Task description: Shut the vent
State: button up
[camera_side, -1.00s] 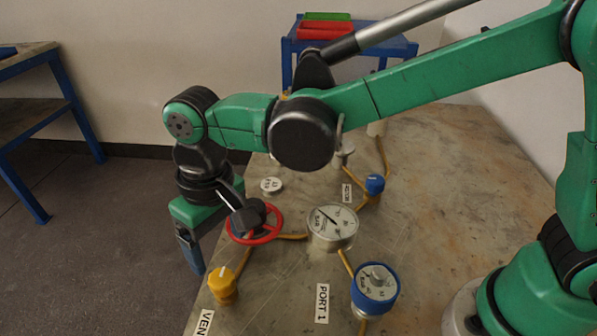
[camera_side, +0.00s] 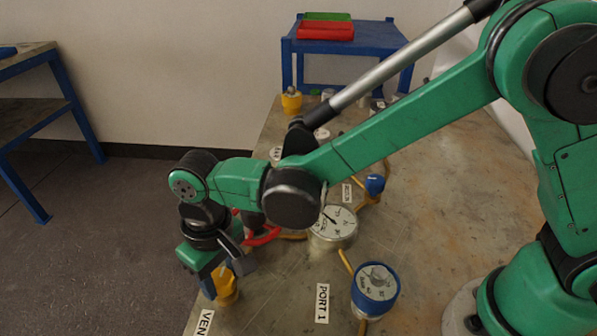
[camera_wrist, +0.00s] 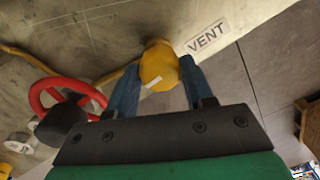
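The yellow vent knob (camera_wrist: 159,68) carries a white mark and sits beside the "VENT" label (camera_wrist: 207,36). In the side view, the knob (camera_side: 226,287) stands at the near left edge of the bench, partly hidden by my gripper (camera_side: 212,284). My gripper (camera_wrist: 157,74) is open, with a blue finger on each side of the knob in the wrist view. I cannot tell whether the fingers touch it. The side view shows one finger left of the knob; the other is not clearly seen.
A red handwheel (camera_wrist: 62,92) stands close beside the knob. A pressure gauge (camera_side: 333,226), a blue-rimmed dial (camera_side: 375,290) and a blue knob (camera_side: 374,184) are on the bench (camera_side: 440,220), joined by yellow pipes. The bench's right part is clear.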

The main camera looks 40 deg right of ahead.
grip_shut()
jog(key=shift+n, duration=0.3)
jog(key=n, duration=0.3)
jog(key=shift+n, duration=0.3)
jog(key=n, duration=0.4)
jog(key=shift+n, duration=0.3)
jog(key=n, duration=0.4)
jog(key=shift+a+n+h, duration=0.1)
jog(key=shift+n+h, duration=0.2)
jog(key=shift+n, duration=2.2)
jog(key=o, duration=0.6)
grip_release()
